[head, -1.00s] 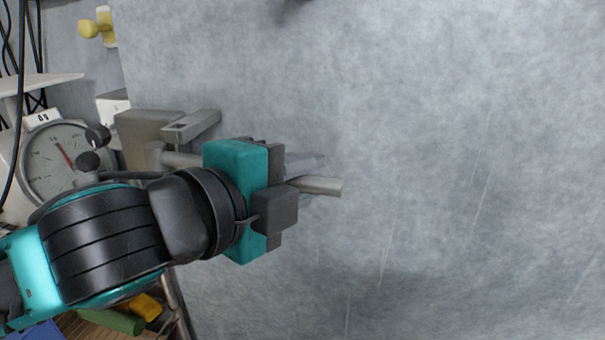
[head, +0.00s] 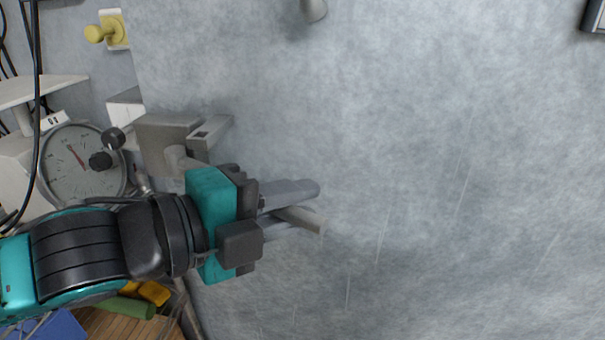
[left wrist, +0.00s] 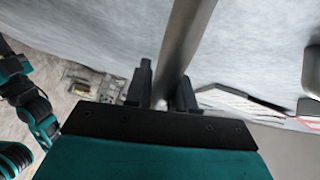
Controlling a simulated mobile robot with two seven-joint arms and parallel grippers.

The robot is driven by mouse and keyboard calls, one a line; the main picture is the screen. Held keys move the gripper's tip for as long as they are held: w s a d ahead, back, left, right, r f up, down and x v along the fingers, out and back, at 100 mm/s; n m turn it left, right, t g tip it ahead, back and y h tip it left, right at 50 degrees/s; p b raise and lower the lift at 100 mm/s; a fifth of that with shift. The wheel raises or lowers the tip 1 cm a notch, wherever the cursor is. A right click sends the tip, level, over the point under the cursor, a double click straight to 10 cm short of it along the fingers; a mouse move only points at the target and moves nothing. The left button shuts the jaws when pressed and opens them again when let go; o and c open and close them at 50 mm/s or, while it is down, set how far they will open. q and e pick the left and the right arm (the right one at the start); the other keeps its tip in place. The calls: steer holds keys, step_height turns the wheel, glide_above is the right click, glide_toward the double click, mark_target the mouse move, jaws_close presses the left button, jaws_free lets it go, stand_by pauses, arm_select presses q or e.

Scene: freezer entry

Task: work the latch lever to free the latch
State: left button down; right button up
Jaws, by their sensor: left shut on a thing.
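The latch lever is a grey metal bar (head: 304,220) that runs from the latch housing (head: 160,143) on the pale door, slanting down to the right. My left gripper (head: 250,215) is shut on the lever partway along it, and the lever's free end sticks out past the fingers. In the left wrist view the lever (left wrist: 188,40) passes between the two dark fingers (left wrist: 163,88). The middle of the lever is hidden behind my gripper. My right gripper does not show clearly in either view.
The pale grey door panel (head: 430,150) fills the right and is mostly clear. A round dial gauge (head: 80,165) stands left of the latch, close to my left arm. A yellow knob (head: 103,31) is at the upper left. Cables hang at the left edge.

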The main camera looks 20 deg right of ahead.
arm_select(q)
steer(key=shift+a, duration=0.1)
steer(key=c, duration=1.1)
jaws_free()
steer(key=shift+o, duration=0.2)
steer(key=p+v, duration=0.5)
steer(key=v, duration=0.8)
steer(key=shift+f, duration=0.15)
